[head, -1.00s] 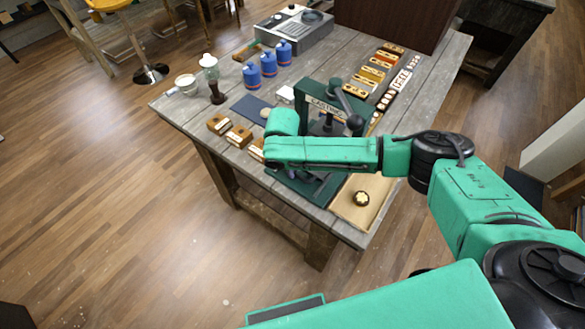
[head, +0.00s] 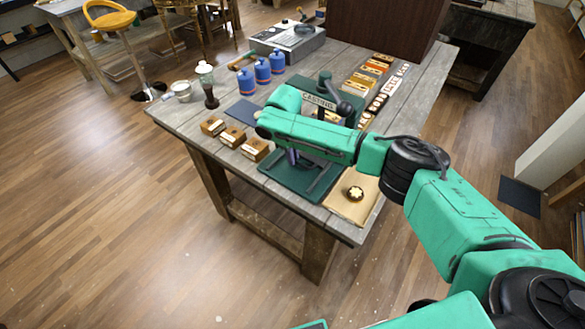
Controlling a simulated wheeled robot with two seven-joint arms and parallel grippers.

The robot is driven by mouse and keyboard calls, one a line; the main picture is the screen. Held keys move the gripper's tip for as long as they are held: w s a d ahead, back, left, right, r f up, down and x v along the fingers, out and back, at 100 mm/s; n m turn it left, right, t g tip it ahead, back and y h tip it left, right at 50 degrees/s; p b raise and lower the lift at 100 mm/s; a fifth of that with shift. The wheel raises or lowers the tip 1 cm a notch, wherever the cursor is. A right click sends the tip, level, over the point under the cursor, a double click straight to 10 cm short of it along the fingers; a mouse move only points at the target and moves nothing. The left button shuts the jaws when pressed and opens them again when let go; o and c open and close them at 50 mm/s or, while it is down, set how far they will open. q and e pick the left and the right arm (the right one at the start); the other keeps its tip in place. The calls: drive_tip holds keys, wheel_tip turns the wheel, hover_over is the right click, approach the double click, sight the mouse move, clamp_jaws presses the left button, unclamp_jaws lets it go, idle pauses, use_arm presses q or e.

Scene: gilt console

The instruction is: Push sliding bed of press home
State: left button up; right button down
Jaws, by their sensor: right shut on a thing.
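The dark green press (head: 325,84) stands on the grey wooden table (head: 400,115), with a "CASTING" label and a black ball-ended lever at its top. Its dark green base (head: 290,185) extends toward the table's front edge. My right arm crosses in front of the press and hides much of its middle, including most of the sliding bed. My right gripper (head: 292,157) shows only in part below the arm, low over the base. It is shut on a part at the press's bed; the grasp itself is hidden. My left gripper is not in view.
Wooden blocks (head: 255,149) lie left of the base. A tan mat (head: 348,207) with a round brass-coloured piece (head: 355,193) lies at right. Labelled blocks (head: 365,80) line the right side.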

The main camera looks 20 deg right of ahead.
drive_tip(key=shift+w+d+r, duration=0.1)
drive_tip(key=shift+d+r, duration=0.05)
drive_tip(key=c, duration=0.9)
unclamp_jaws()
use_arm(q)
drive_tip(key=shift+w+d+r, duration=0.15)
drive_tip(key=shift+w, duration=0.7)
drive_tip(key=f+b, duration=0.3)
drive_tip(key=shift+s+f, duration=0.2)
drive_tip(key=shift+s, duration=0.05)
use_arm(e)
drive_tip(key=r, duration=0.4)
drive_tip(key=s+a+r, duration=0.1)
drive_tip(key=r, duration=0.4)
drive_tip(key=a+r, duration=0.1)
drive_tip(key=r, duration=0.4)
drive_tip(key=shift+s, duration=0.3)
drive_tip(key=shift+d, duration=0.1)
